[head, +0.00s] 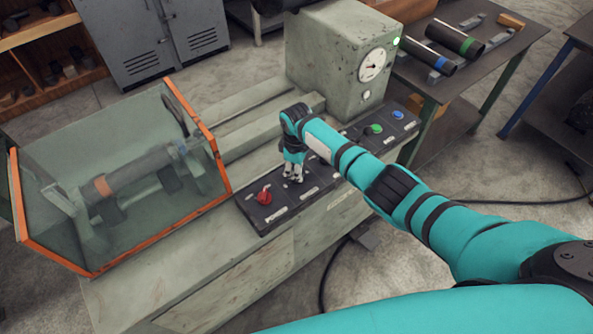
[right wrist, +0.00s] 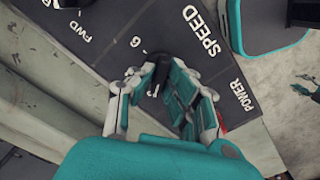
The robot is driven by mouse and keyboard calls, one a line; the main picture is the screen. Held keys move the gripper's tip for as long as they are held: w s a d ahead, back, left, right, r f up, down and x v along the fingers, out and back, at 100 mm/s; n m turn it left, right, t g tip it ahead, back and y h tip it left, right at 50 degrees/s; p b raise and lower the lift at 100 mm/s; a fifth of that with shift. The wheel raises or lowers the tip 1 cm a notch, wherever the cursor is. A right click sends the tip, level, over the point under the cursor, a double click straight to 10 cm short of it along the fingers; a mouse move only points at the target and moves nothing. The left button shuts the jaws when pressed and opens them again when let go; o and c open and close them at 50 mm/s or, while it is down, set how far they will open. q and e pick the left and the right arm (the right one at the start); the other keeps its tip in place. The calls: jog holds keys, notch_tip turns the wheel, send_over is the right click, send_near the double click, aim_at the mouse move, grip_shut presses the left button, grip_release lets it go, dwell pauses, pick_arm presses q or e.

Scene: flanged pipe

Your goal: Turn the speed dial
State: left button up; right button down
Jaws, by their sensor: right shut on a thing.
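The speed dial (right wrist: 157,76) is a small black knob on the dark control panel, beside the printed word SPEED in the right wrist view. My right gripper (right wrist: 160,80) has its fingers closed around the dial from both sides, which hide much of it. In the head view my right gripper (head: 293,174) points down at the control panel (head: 317,183), and the dial is hidden by the fingers there. My left gripper is not in view.
On the panel a red knob (head: 264,196) sits left of my gripper; a green button (head: 375,128) and a blue button (head: 397,114) sit right. A glass guard with orange edges (head: 212,150) stands left. A gauge (head: 372,65) is on the grey housing behind.

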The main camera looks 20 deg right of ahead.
jog(key=n, duration=0.6)
jog(key=shift+b, duration=0.4)
jog(key=n, duration=0.5)
jog(key=shift+w+r+b, duration=0.1)
jog(key=shift+b, duration=0.3)
jog(key=shift+n, duration=0.4)
jog(key=c, duration=1.4)
grip_release()
jog(key=shift+o, duration=0.2)
notch_tip(320, 180, up, 12)
